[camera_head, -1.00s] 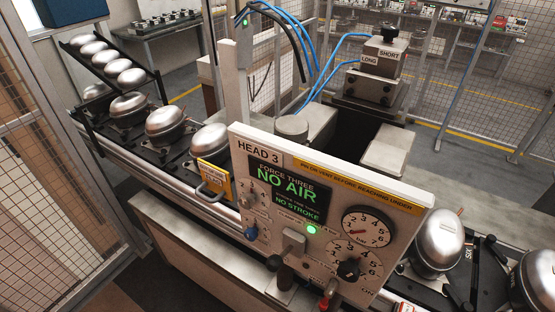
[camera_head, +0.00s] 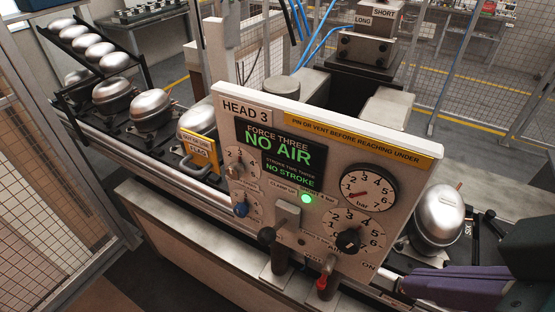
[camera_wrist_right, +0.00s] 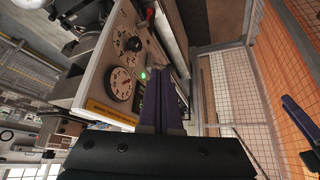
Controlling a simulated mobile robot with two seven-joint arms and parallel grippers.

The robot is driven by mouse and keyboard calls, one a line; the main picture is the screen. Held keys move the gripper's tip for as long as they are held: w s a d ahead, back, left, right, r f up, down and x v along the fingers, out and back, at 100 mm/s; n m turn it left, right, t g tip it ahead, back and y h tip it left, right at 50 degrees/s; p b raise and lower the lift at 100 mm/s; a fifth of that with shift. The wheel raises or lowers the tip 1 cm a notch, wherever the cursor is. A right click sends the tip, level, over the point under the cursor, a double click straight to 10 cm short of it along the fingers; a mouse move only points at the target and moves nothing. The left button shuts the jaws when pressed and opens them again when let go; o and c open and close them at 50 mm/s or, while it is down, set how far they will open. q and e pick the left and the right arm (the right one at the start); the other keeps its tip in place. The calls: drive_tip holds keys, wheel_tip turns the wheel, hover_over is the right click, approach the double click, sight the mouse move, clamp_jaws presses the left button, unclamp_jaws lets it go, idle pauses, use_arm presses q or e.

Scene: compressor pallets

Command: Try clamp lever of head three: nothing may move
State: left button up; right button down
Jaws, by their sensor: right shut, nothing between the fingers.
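The head three panel (camera_head: 330,125) reads "NO AIR" and "NO STROKE" and has a lit green lamp (camera_head: 306,198). A grey block (camera_head: 288,214) with a black knob (camera_head: 267,236) sits low on the panel, under a small label that seems to read "CLAMP UP". A dark upright handle (camera_head: 281,261) stands below it, and a red-tipped lever (camera_head: 323,282) is to its right. My right gripper (camera_head: 408,284), with purple fingers, is shut and empty, right of the panel. It also shows in the right wrist view (camera_wrist_right: 163,84). A purple-and-dark part at that view's right edge looks like my left gripper (camera_wrist_right: 301,114); its jaws are unclear.
Silver compressors (camera_head: 153,110) stand along the conveyor, one (camera_head: 438,219) beyond my right gripper. Mesh fencing (camera_head: 40,160) bounds the left.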

use_arm(q)
wheel_tip(320, 180, down, 11)
drive_tip(key=b, duration=0.8)
drive_tip(key=shift+b, duration=0.3)
use_arm(e)
drive_tip(key=w+a+f+n+y, duration=0.3)
drive_tip(key=w+a+f+n, duration=0.1)
drive_tip(key=w+f+n, duration=0.1)
drive_tip(key=shift+w+a+n+t+y, duration=0.3)
drive_tip(key=shift+w+a+n, duration=0.1)
drive_tip(key=shift+w+n, duration=0.5)
use_arm(q)
drive_tip(key=shift+d, duration=0.1)
use_arm(e)
drive_tip(key=shift+w, duration=0.1)
drive_tip(key=p, duration=0.2)
approach(272, 237)
drive_tip(key=x, duration=0.5)
drive_tip(key=shift+w+a+f, duration=0.15)
drive_tip(key=shift+a+f, duration=0.05)
use_arm(q)
drive_tip(key=shift+r, duration=0.8)
use_arm(e)
drive_tip(key=shift+w+a+f, duration=0.3)
drive_tip(key=shift+a+f, duration=0.05)
drive_tip(key=shift+f, duration=0.15)
